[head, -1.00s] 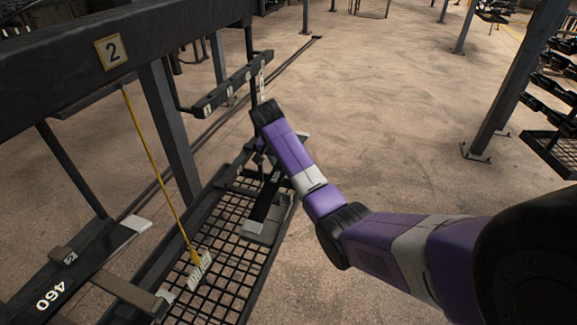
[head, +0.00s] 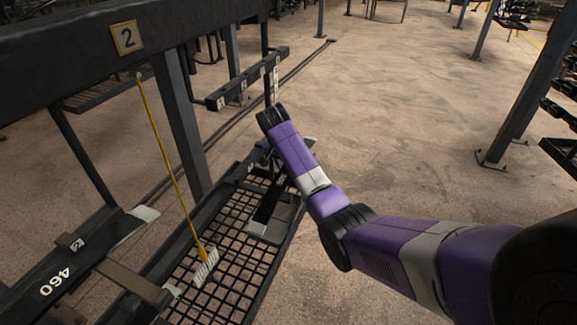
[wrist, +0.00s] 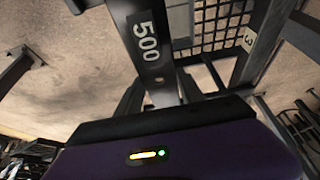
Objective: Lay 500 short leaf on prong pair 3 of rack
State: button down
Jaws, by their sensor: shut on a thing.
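The dark 500 leaf (wrist: 143,32), with white figures on it, runs away from my gripper (wrist: 160,92) in the wrist view. My gripper is shut on its near end, one finger on each side. In the head view a dark bar that looks like this leaf (head: 270,203) slants over the mesh tray, below my wrist; the fingers are hidden there. A plate marked 3 (wrist: 249,40) shows in the wrist view, right of the leaf.
A leaf marked 460 (head: 60,280) lies at lower left. A yellow-handled brush (head: 178,185) leans across the mesh tray (head: 225,270). A numbered bar (head: 247,80) stands behind my wrist. Open floor (head: 400,120) lies to the right; a dark post (head: 530,90) stands there.

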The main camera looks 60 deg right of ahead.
aim_at(285, 174)
jog(key=shift+w+r, duration=0.1)
jog(key=shift+r, duration=0.15)
jog(key=c, duration=0.7)
grip_release()
jog(key=shift+o, duration=0.3)
jog(key=shift+a+f, duration=0.1)
jog(key=shift+f, duration=0.25)
jog(key=shift+b+v, duration=0.55)
jog(key=shift+v, duration=3.5)
